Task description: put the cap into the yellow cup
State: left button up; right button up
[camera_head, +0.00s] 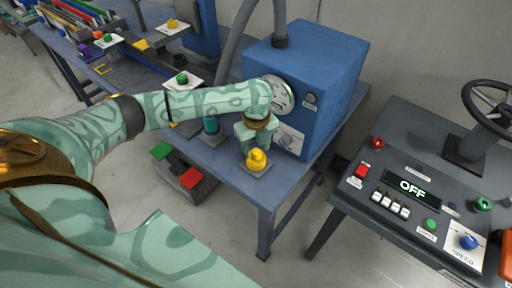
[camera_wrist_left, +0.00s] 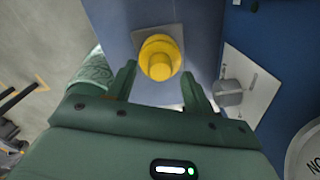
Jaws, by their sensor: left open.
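A yellow piece (camera_head: 256,160) stands on a small grey plate (camera_head: 263,171) near the front corner of the blue table. It has a wide round body and a narrower knob on top; I cannot tell whether it is the cup, the cap or both. My left gripper (camera_head: 256,138) is just above it, open and empty, pointing down. In the left wrist view the yellow piece (camera_wrist_left: 160,59) lies just beyond the open left fingertips (camera_wrist_left: 159,78), roughly centred between them. No separate cap can be made out. My right gripper is not in view.
A blue machine (camera_head: 320,75) stands close behind the left gripper. White cards with small coloured parts (camera_head: 182,79) lie farther left. A control desk (camera_head: 420,195) reading OFF is at right.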

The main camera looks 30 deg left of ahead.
pick_arm(q)
notch_tip(320, 180, up, 15)
jog(key=p, duration=0.5)
jog(key=shift+p, duration=0.3)
jog(key=shift+f, duration=0.1)
